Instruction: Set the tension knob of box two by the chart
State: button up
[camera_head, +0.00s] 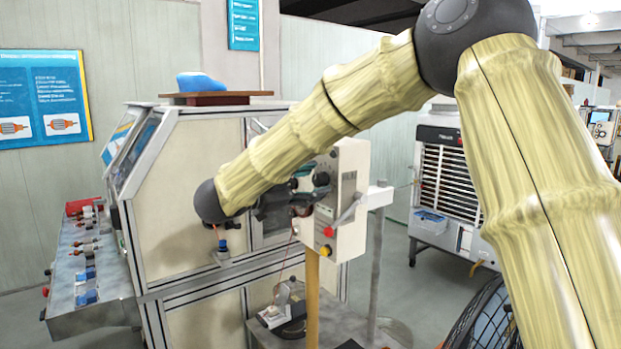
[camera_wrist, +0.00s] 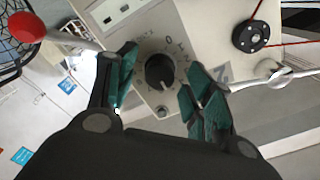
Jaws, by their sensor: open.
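The tension knob (camera_wrist: 160,72) is a round black dial with a light pointer mark, on the pale face of a box (camera_wrist: 205,30). Printed marks, including a 0, ring the knob. A "2" shows on the box beside my right finger. My gripper (camera_wrist: 161,60) is open, with one teal finger on each side of the knob; I cannot tell whether they touch it. In the head view the box (camera_head: 346,185) stands on a post, and my gripper (camera_head: 308,180) is at its left side. The knob is hidden there. Blue wall posters (camera_head: 42,98) show, their text unreadable.
A lever with a red ball (camera_wrist: 27,27) is left of my gripper in the wrist view. A black pulley (camera_wrist: 250,36) with red wire is at right. A red button (camera_head: 328,231) is on the box. A large machine cabinet (camera_head: 185,190) stands at left.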

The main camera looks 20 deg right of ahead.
jog(key=shift+c, duration=0.4)
jog(key=c, duration=0.9)
jog(key=shift+c, duration=0.2)
jog(key=n+p, duration=0.2)
jog(key=n, duration=0.2)
jog(key=shift+r+n+p, duration=0.15)
jog(key=shift+n+p, duration=0.2)
jog(key=shift+n, duration=0.05)
jog(key=n+p, duration=0.3)
jog(key=n, duration=0.1)
jog(key=shift+n, duration=0.3)
jog(key=n+p, duration=0.2)
jog(key=n, duration=0.1)
jog(key=shift+f+n+p, duration=0.2)
jog(key=shift+n+p, duration=0.25)
jog(key=shift+n, duration=1.25)
